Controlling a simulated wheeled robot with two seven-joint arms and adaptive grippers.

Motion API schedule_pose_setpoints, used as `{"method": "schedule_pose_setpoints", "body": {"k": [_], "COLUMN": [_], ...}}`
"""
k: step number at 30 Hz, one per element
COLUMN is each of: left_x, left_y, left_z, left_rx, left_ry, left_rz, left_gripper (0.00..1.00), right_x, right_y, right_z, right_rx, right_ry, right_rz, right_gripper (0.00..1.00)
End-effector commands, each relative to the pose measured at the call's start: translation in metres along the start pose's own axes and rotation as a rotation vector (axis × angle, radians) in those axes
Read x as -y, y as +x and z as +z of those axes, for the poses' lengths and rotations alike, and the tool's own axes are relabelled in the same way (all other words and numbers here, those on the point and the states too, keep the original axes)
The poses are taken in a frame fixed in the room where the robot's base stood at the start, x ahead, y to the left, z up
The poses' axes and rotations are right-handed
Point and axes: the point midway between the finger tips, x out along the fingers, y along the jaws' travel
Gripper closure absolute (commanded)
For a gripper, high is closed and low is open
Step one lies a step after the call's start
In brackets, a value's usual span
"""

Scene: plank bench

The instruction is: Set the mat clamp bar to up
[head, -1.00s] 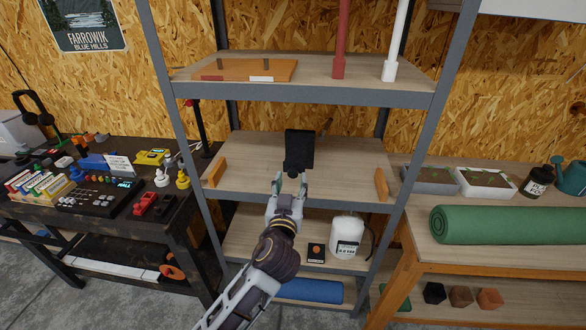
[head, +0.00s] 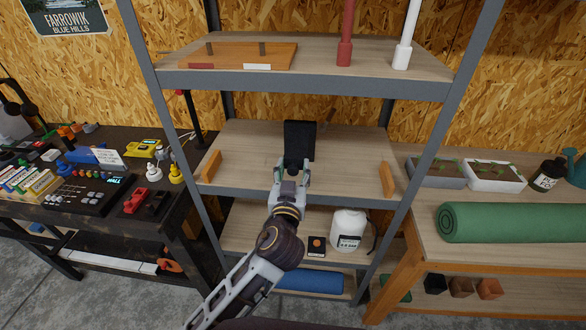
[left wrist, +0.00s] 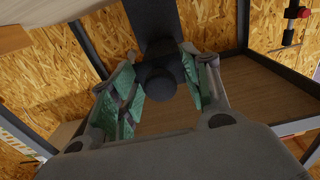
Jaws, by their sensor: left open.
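A black flat piece (head: 299,140), which I take to be the mat clamp bar, stands roughly upright over the middle shelf. In the left wrist view it is a dark bar (left wrist: 155,25) with a round knob (left wrist: 157,83) at its near end. My left gripper (head: 292,170) is at the bar's lower end. It is open, with its green-padded fingers (left wrist: 160,84) on either side of the knob. I cannot tell whether a pad touches it. The bar's mounting is hidden. My right gripper is not in view.
Orange wooden blocks (head: 388,180) stand at both ends of the middle shelf (head: 350,160). The upper shelf (head: 360,77) overhangs it, and grey posts flank it. A white jug (head: 348,228) stands below. A green roll (head: 510,222) lies on the right bench.

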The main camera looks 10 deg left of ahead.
Motion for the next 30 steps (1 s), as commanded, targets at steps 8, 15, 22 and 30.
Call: {"method": "schedule_pose_setpoints", "body": {"k": [8, 15, 22, 30], "left_x": [0.0000, 0.0000, 0.0000, -0.0002], "left_y": [0.0000, 0.0001, 0.0001, 0.0001], "left_z": [0.0002, 0.0002, 0.0000, -0.0078], "left_rx": [0.000, 0.000, 0.000, -0.001], "left_ry": [0.000, 0.000, 0.000, -0.004], "left_rz": [0.000, 0.000, 0.000, 0.000], "left_gripper": [0.65, 0.96, 1.00, 1.00], "right_x": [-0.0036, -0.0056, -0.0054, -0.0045], "right_y": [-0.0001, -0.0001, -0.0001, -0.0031], "right_z": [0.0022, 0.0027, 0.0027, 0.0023], "right_rx": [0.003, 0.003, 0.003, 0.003], "right_ry": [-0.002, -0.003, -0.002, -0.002], "right_rz": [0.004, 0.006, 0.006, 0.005], "right_gripper": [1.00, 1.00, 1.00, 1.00]}}
